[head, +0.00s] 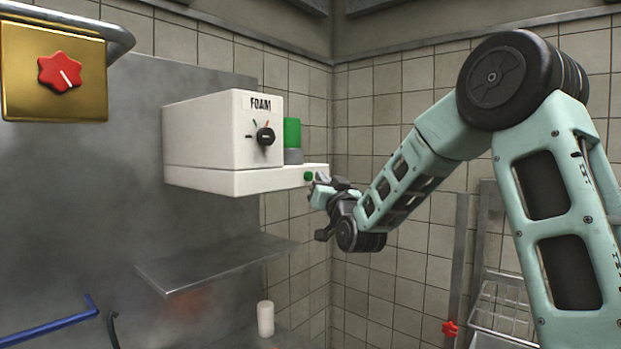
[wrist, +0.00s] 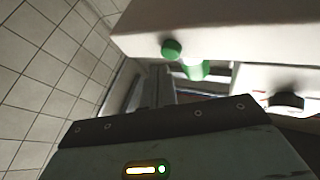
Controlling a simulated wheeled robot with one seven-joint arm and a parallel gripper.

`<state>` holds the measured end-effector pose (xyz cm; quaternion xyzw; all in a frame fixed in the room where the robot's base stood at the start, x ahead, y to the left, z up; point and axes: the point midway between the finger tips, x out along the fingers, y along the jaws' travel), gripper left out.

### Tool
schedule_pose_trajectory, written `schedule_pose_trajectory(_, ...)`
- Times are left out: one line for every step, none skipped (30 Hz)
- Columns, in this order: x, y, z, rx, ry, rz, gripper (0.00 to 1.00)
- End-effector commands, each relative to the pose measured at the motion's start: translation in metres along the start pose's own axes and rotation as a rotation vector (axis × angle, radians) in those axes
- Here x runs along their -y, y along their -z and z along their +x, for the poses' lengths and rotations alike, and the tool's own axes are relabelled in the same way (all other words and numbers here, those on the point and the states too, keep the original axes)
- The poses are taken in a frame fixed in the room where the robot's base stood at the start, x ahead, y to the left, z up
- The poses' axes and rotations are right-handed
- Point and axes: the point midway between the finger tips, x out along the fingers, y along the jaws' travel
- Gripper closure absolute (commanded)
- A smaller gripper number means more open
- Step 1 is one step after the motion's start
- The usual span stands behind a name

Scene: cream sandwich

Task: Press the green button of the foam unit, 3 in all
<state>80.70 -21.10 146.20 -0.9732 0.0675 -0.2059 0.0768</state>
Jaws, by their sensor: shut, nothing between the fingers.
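The white foam unit (head: 215,140), labelled FOAM, is mounted on the wall in the head view. Its round green button (head: 308,176) is on the low front ledge, below a green and grey cylinder (head: 292,134). In the wrist view the green button (wrist: 171,48) sticks out from the white ledge (wrist: 225,25). My gripper (head: 317,187) is shut and empty, with its tips close beside the button, slightly right and below it in the head view. Whether they touch it I cannot tell. In the wrist view my gripper's body hides the lower part.
A black dial (head: 265,136) is on the unit's front. A metal shelf (head: 215,264) juts out below, with a white cylinder (head: 265,318) under it. A brass box with a red knob (head: 60,72) is at upper left. A wire rack (head: 500,310) stands at lower right.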

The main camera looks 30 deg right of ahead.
Motion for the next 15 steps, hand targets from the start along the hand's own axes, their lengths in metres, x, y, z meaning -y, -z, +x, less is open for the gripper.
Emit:
schedule_pose_trajectory(0.0,0.0,0.0,0.0,0.0,0.0,1.0)
schedule_pose_trajectory(0.0,0.0,0.0,0.0,0.0,0.0,1.0)
schedule_pose_trajectory(0.0,0.0,0.0,0.0,0.0,0.0,1.0)
schedule_pose_trajectory(0.0,0.0,0.0,0.0,0.0,0.0,1.0)
schedule_pose_trajectory(0.0,-0.0001,0.0,0.0,0.0,0.0,1.0)
schedule_pose_trajectory(0.0002,-0.0004,0.0001,0.0,0.0,0.0,1.0)
schedule_pose_trajectory(0.0003,-0.0008,0.0003,0.0,0.0,0.0,1.0)
schedule_pose_trajectory(0.0005,-0.0012,0.0006,0.0,0.0,0.0,1.0)
schedule_pose_trajectory(0.001,-0.002,0.0012,-0.001,0.001,0.0,1.0)
schedule_pose_trajectory(0.0014,-0.0026,0.0018,-0.001,0.001,0.0,1.0)
schedule_pose_trajectory(0.0019,-0.0031,0.0025,-0.001,0.001,0.0,1.0)
schedule_pose_trajectory(0.0026,-0.0037,0.0036,-0.002,0.001,0.0,1.0)
schedule_pose_trajectory(0.0031,-0.0041,0.0045,-0.001,0.002,0.0,1.0)
schedule_pose_trajectory(0.0035,-0.0044,0.0052,-0.001,0.001,0.0,1.0)
schedule_pose_trajectory(0.0038,-0.0044,0.006,-0.001,0.001,0.0,1.0)
